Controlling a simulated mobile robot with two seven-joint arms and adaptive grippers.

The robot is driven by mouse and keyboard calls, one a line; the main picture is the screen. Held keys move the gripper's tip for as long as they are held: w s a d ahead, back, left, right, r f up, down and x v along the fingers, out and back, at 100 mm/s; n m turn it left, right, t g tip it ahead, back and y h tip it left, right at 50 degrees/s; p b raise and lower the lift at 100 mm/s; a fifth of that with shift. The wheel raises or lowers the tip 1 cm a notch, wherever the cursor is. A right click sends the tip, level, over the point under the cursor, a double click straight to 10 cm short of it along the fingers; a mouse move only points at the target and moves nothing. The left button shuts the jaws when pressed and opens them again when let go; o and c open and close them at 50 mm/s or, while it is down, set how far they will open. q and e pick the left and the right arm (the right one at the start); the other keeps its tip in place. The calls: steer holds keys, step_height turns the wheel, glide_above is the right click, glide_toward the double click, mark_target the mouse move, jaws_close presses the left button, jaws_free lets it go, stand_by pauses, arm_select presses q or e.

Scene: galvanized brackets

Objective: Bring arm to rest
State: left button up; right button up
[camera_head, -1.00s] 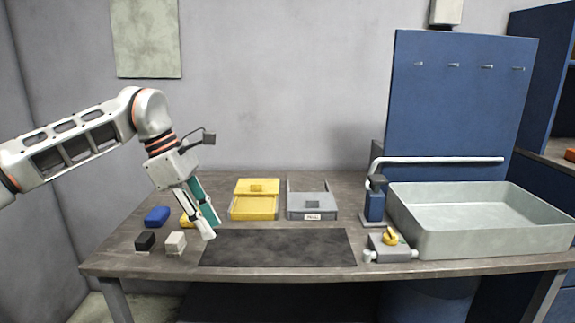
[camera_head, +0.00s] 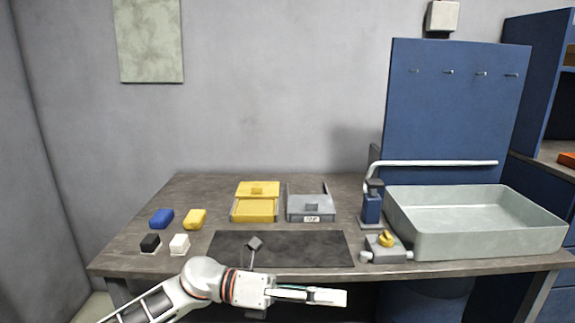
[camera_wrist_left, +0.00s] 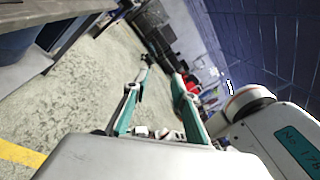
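My left arm comes in from the lower left of the head view. My left gripper (camera_head: 338,297) is held out level in front of the table's front edge, pointing right. It holds nothing. In the left wrist view its two fingers (camera_wrist_left: 162,72) stand apart with a clear gap between them, and the floor and distant items show beyond. My right gripper is in neither view.
The table (camera_head: 130,262) bears a dark mat (camera_head: 310,249), blue (camera_head: 161,218), yellow (camera_head: 195,219), black (camera_head: 150,243) and white (camera_head: 180,244) blocks, a yellow bin (camera_head: 254,211), a grey bin (camera_head: 311,217), a valve fixture (camera_head: 387,252), a blue pump bottle (camera_head: 372,208) and a large tray (camera_head: 490,247).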

arm_select(q)
steer(key=a+f+n+t+y+p, duration=0.1)
steer(key=a+f+n+t+y, duration=0.1)
steer(key=a+f+n+t, duration=0.6)
steer(key=a+f+n+t+y, duration=0.1)
steer(key=f+n+t+y, duration=0.3)
steer(key=n, duration=0.9)
steer(key=a+f+n+t+y+p, duration=0.1)
steer(key=a+f+n+t, duration=0.2)
steer(key=a+n+t, duration=0.5)
steer(key=s+a+f+n+g+y, duration=0.2)
steer(key=s+a+f+n, duration=0.1)
steer(key=s+f, duration=0.3)
steer(key=s+a+f+n+g+y+p, duration=0.1)
steer(key=s+a+f+n+g+y, duration=0.1)
steer(key=s+f+n, duration=0.4)
steer(key=s+a+f+n+g+y, duration=0.3)
steer(key=s+a+f+n+y, duration=0.1)
steer(key=f, duration=0.4)
steer(key=shift+s+a+n, duration=0.4)
steer(key=shift+s+a, duration=0.5)
steer(key=shift+s, duration=0.15)
